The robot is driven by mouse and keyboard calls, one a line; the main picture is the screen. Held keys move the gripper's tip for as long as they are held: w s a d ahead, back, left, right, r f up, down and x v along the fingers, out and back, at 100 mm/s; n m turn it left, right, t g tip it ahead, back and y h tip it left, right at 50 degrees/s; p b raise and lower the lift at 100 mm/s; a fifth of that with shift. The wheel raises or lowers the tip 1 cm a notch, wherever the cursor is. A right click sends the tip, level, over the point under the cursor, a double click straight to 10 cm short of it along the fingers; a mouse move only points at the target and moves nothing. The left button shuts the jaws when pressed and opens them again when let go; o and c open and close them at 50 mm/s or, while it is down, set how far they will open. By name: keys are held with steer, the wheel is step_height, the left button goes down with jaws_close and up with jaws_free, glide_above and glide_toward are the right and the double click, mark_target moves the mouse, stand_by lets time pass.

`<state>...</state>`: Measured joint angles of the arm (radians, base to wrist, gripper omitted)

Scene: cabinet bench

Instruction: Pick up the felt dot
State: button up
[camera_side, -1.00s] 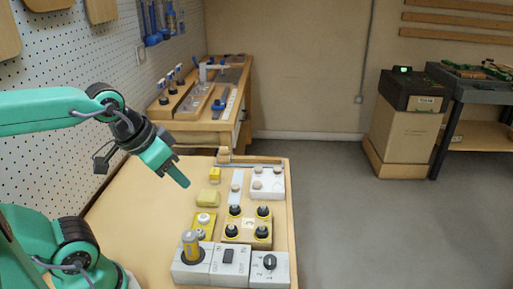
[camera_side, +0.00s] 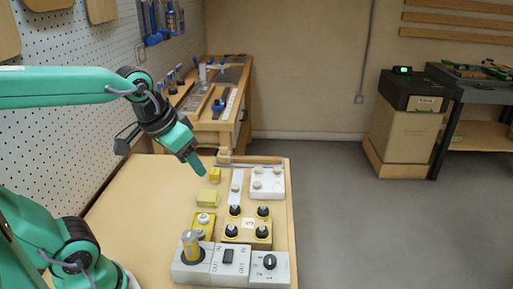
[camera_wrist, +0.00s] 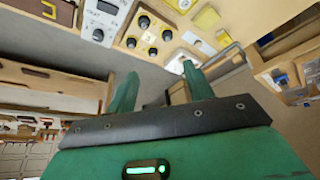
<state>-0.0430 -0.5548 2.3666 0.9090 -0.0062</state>
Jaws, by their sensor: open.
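Several small pale beige round pieces (camera_side: 257,184) sit on a white block (camera_side: 267,194) at the back right of the wooden bench top; they look like felt dots, but they are too small to be sure. My gripper (camera_side: 199,170) is above the back of the bench, to the left of the white block and apart from it, pointing down and right. In the wrist view my gripper (camera_wrist: 158,80) has its two green fingers spread wide with nothing between them. A finger partly hides a white block (camera_wrist: 182,60) there.
A yellow block (camera_side: 208,200) and a small yellow cube (camera_side: 215,174) lie below my gripper. A board of black knobs (camera_side: 248,228), a yellow cylinder (camera_side: 192,245) and grey switch boxes (camera_side: 230,262) stand nearer the front. The bench's left side is clear.

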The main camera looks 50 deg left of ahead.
steer(key=w+a+g, duration=0.1)
steer(key=w+a, duration=0.1)
steer(key=w, duration=0.4)
steer(key=n+g, duration=0.3)
steer(key=g, duration=0.1)
glide_above(236, 186)
step_height(236, 186, down, 17)
steer(key=shift+w+a+f, duration=0.15)
steer(key=shift+a+f, duration=0.1)
steer(key=shift+f, duration=1.3)
steer(key=shift+f, duration=0.1)
steer(key=shift+s+d+f, duration=0.1)
steer(key=shift+f, duration=1.15)
steer(key=shift+s+d+f, duration=0.1)
steer(key=shift+f, duration=1.15)
